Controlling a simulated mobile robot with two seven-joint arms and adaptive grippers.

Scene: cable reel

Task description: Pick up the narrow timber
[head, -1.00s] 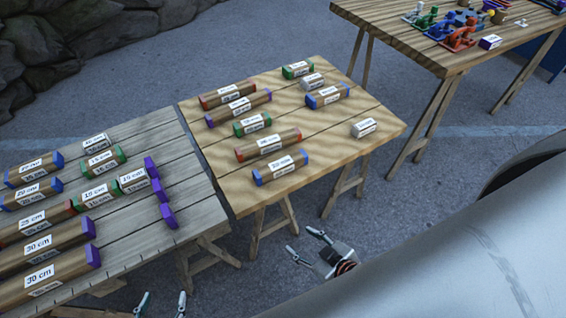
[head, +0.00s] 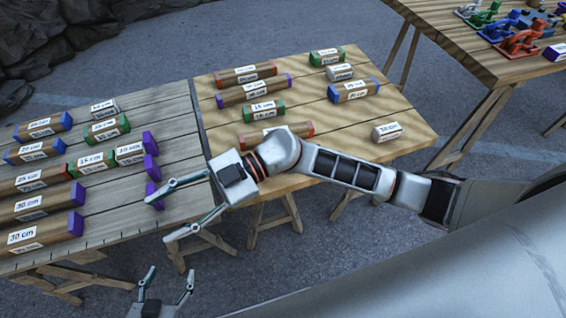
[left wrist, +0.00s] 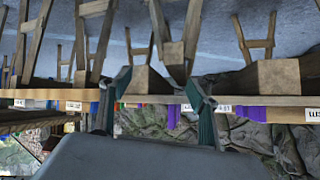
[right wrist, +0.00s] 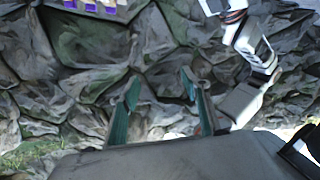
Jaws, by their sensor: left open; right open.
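Timbers with coloured ends and length labels lie on two trestle tables; I cannot tell which one is the narrow timber. On the grey table are purple-ended 30 cm timbers (head: 38,236), blue-ended ones (head: 36,150) and green-ended ones (head: 106,130). On the tan table are a red-ended timber (head: 245,76), a purple-ended one (head: 253,90) and others. My right gripper (head: 160,219) is open and empty over the grey table's right front corner; its fingers show in the right wrist view (right wrist: 160,85). My left gripper (head: 169,272) is open and empty, lower, in front of the grey table.
The grey table (head: 125,215) and tan table (head: 310,100) stand side by side. My right arm crosses the tan table's front, hiding part of it. A third table (head: 480,65) with coloured clamps (head: 522,40) stands back right. Rocks (head: 90,40) line the back left.

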